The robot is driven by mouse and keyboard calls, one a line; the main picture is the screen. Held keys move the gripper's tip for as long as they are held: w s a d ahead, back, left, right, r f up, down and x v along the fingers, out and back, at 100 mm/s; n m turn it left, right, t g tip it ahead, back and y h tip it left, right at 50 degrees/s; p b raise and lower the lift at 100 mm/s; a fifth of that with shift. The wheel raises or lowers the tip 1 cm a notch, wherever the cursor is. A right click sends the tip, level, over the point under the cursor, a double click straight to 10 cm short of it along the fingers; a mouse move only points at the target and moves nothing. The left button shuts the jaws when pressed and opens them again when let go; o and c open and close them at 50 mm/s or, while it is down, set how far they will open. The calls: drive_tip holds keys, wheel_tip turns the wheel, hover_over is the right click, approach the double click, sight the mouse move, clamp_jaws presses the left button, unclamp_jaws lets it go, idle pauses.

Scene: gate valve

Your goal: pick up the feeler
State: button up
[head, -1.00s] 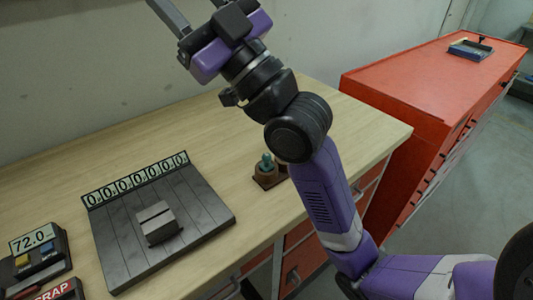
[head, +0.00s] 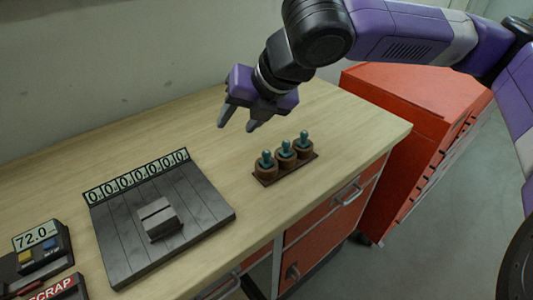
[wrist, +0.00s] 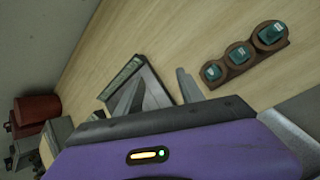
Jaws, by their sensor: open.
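No object in view is plainly marked as the feeler. Three teal-topped pieces (head: 286,148) stand upright in round brown sockets on a small brown rack (head: 285,172) near the bench's front edge. In the wrist view their teal tops (wrist: 238,53) carry small labels, too small to read. I cannot tell which, if any, is the feeler. My gripper (head: 237,126) is open and empty, fingers pointing down, above the bench to the left of and behind the rack. Its fingers (wrist: 155,90) also show in the wrist view, left of the rack.
A dark grooved plate (head: 115,250) with a row of zero displays (head: 138,178) bears a grey block (head: 158,222). A 72.0 readout box (head: 42,245) and a SCRAP sign (head: 55,290) stand at front left. A red cabinet (head: 400,100) adjoins at right. Bench behind the rack is clear.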

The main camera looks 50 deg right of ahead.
sight(267, 152)
drive_tip(key=s+d+f+n+g+h, duration=0.2)
drive_tip(key=s+d+f+n+g, duration=0.15)
drive_tip(key=s, duration=0.25)
drive_tip(key=shift+w+x, duration=0.15)
drive_tip(key=shift+x, duration=1.8)
drive_tip(key=shift+w+x, duration=0.2)
drive_tip(key=shift+x, duration=1.75)
drive_tip(key=shift+r, duration=0.1)
clamp_jaws()
